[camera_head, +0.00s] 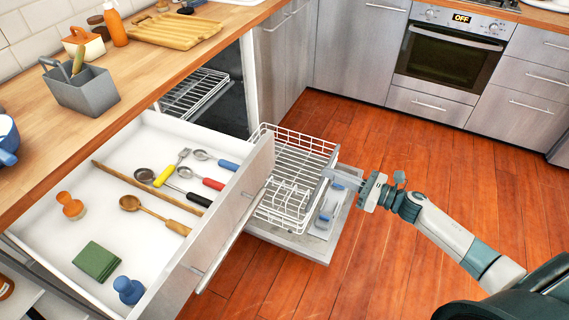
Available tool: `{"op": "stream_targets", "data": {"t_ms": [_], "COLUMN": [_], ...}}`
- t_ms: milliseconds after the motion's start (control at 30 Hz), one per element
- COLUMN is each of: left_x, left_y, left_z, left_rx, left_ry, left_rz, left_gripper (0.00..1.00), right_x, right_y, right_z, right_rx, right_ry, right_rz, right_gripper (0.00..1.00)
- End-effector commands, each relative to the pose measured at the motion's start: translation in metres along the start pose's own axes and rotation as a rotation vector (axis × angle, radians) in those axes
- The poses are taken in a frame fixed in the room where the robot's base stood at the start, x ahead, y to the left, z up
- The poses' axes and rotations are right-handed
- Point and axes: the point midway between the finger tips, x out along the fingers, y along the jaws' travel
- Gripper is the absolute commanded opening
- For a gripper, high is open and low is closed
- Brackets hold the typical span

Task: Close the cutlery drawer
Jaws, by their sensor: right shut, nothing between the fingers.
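The cutlery drawer (118,139) stands pulled far out from under the wooden counter at the left. Its steel front (222,214) and long bar handle (232,235) face right. My left gripper is out of view.
The dishwasher door (318,247) is folded down beyond the drawer, with a white wire rack (297,165) pulled out over it. The counter (150,78) holds a grey caddy (82,88) and cutting board (172,30). An oven (449,55) stands at the back. The wooden floor at right is clear.

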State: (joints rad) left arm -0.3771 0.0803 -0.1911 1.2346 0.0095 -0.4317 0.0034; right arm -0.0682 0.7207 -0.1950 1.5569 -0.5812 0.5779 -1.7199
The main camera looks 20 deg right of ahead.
Motion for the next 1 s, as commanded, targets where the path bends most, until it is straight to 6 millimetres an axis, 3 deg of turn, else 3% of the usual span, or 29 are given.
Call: {"op": "stream_targets", "data": {"t_ms": [200,667,1000], "left_x": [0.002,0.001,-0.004], "left_y": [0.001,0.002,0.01], "left_z": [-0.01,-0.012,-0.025], "left_rx": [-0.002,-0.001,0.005], "left_ry": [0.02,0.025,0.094], "left_rz": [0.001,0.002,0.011], "left_gripper": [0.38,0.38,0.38], "right_x": [0.004,0.008,0.043], "right_y": [0.02,0.021,0.024], "right_z": [0.023,0.024,0.027], "right_rx": [-0.204,-0.204,-0.203], "right_ry": [-0.011,-0.011,-0.013], "right_rz": [0.097,0.096,0.096], "right_gripper": [0.0,0.0,0.0]}}
